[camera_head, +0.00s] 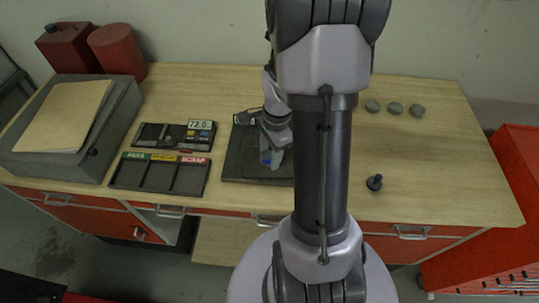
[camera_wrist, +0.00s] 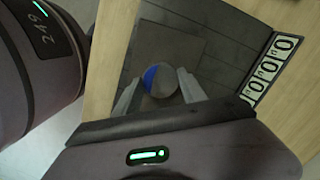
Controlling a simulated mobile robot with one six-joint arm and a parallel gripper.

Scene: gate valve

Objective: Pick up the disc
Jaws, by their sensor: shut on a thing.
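The disc (camera_wrist: 162,80) shows in the wrist view as a grey round piece with a blue part on its left side. My gripper (camera_wrist: 159,90) is shut on it, one pale finger on each side. My own arm hides the tray's right part. I cannot tell whether the disc touches the tray's surface.
A tray with PASS and SCRAP labels (camera_head: 159,188) lies to the left, below a dark panel reading 72.0 (camera_head: 150,132). Three grey discs (camera_head: 395,108) stand at the back right. A dark knob-like part (camera_head: 374,183) stands front right. The bench (camera_head: 440,150) is otherwise clear there.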

